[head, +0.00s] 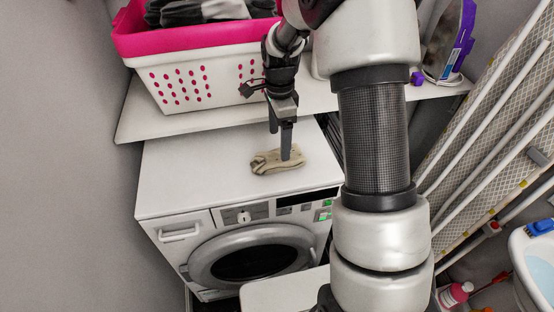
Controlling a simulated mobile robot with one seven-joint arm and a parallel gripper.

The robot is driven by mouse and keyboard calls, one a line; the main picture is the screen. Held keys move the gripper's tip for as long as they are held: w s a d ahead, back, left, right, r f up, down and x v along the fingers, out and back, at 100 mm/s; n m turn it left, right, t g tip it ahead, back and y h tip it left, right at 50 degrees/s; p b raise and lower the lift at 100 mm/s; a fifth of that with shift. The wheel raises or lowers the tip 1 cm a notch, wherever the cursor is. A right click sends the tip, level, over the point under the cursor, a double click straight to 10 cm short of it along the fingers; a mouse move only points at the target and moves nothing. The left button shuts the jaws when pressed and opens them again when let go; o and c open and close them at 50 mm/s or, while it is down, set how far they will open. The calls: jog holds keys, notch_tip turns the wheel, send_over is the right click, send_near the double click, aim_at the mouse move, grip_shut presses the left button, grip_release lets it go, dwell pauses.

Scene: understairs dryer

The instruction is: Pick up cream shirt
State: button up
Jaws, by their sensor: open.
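The cream shirt (267,162) lies as a small crumpled bundle on the white top of the dryer (195,180), a front-loading machine. My gripper (281,146) points down from above, with one finger over the right part of the shirt and the other further left, behind it. The jaws are open. I cannot tell from this view whether the fingers touch the cloth. My arm covers the right end of the dryer top.
A white and pink basket (185,88) with dark clothes stands on a shelf (140,117) behind the dryer. An ironing board (490,110) leans at right. The dryer top left of the shirt is clear.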

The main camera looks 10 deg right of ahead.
aim_at(279, 153)
jog(key=shift+s+f, duration=0.15)
jog(key=shift+f, duration=1.4)
jog(key=shift+s+f, duration=0.1)
jog(key=shift+f, duration=1.45)
jog(key=shift+c, duration=0.2)
jog(key=c, duration=1.2)
jog(key=shift+r, duration=0.1)
notch_tip(279, 153, up, 10)
jog(key=shift+s+a+r+n+p, duration=0.15)
jog(key=shift+s+r+n+p, duration=0.45)
jog(key=shift+s+n+p, duration=1.6)
jog(key=shift+s+a+r+n+p, duration=0.15)
jog(key=shift+s+r+n+p, duration=0.6)
jog(key=shift+n, duration=2.85)
jog(key=shift+s+a+r+n+p, duration=0.15)
jog(key=shift+s+r+n+p, duration=0.25)
jog(key=shift+s+n+p, duration=1.3)
